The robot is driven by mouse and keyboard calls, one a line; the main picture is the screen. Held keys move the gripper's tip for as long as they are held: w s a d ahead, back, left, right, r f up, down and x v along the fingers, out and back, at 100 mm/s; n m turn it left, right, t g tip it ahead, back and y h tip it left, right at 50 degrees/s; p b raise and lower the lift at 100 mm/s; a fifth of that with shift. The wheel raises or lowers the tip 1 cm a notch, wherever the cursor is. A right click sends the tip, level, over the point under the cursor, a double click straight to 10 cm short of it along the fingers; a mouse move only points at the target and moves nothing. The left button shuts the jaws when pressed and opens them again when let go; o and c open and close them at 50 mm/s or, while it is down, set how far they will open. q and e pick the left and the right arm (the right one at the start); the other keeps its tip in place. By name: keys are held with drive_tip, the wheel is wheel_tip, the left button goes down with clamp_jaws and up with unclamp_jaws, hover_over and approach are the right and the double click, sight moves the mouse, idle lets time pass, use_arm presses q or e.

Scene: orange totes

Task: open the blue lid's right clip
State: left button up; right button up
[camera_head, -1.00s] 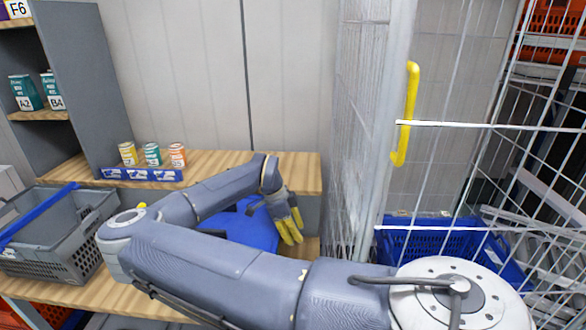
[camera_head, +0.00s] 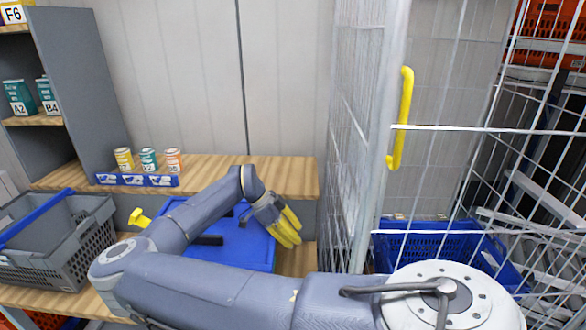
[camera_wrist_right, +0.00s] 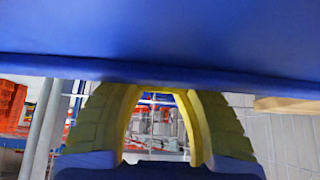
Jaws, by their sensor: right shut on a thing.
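The blue lid (camera_head: 240,248) lies on the wooden bench, partly hidden behind my right arm; black parts show on its top. A yellow clip-like part (camera_head: 139,218) sticks out at its left side. My right gripper (camera_head: 289,233), with yellow fingers, is at the lid's right edge. In the right wrist view the lid's blue surface (camera_wrist_right: 160,45) fills the top, and the yellow fingers rise to its edge, their tips hidden behind it. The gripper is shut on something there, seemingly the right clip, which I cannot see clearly. My left gripper is out of view.
A grey crate (camera_head: 60,262) with a blue bar stands left. Several cans (camera_head: 148,160) stand on the back shelf. A wire cage with a yellow handle (camera_head: 401,118) stands close on the right, with a blue crate (camera_head: 430,243) behind its mesh.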

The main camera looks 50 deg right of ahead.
drive_tip(key=o, duration=1.2)
drive_tip(key=shift+v, duration=6)
drive_tip(key=shift+o, duration=0.2)
